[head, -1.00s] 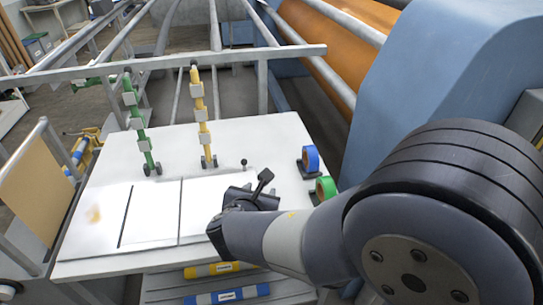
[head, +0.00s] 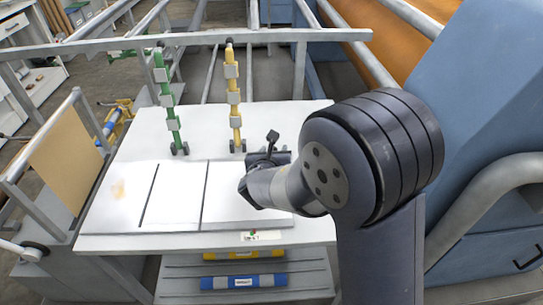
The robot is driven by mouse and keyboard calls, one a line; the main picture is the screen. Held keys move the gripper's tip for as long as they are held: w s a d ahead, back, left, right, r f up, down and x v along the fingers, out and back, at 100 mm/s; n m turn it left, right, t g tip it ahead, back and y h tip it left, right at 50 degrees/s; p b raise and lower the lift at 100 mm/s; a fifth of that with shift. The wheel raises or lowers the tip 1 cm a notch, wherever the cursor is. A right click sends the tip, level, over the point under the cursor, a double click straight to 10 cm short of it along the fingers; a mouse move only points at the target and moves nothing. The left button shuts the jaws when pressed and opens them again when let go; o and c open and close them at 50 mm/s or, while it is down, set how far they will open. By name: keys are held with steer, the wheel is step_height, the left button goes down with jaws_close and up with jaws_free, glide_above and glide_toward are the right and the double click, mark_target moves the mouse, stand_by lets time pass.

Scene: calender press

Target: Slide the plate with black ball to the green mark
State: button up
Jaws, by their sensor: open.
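Several flat white plates lie on the white table (head: 190,243) in the head view, split by dark gaps: a left one (head: 110,200) with an orange stain, a middle one (head: 176,195) and a right one (head: 222,205). The black ball is not visible now; my arm and gripper cover the back of the right plate. My gripper (head: 271,145) is open above that area, partly hidden by its own wrist. A green post (head: 172,122) stands at the back left. A small label (head: 252,235) with a green and a red dot is on the front edge. I cannot tell which green is the mark.
A yellow post (head: 235,115) stands behind the plates. A grey rail (head: 200,39) crosses behind the table. A blue machine housing (head: 480,120) bounds the right.

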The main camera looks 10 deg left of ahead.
steer(key=shift+w+f, duration=0.15)
steer(key=shift+w, duration=0.35)
jaws_close()
steer(key=shift+a, duration=0.1)
stand_by(0.3)
steer(key=shift+s+a, duration=0.15)
steer(key=shift+a, duration=0.1)
steer(key=shift+d+b, duration=0.15)
steer(key=shift+b, duration=0.15)
stand_by(0.3)
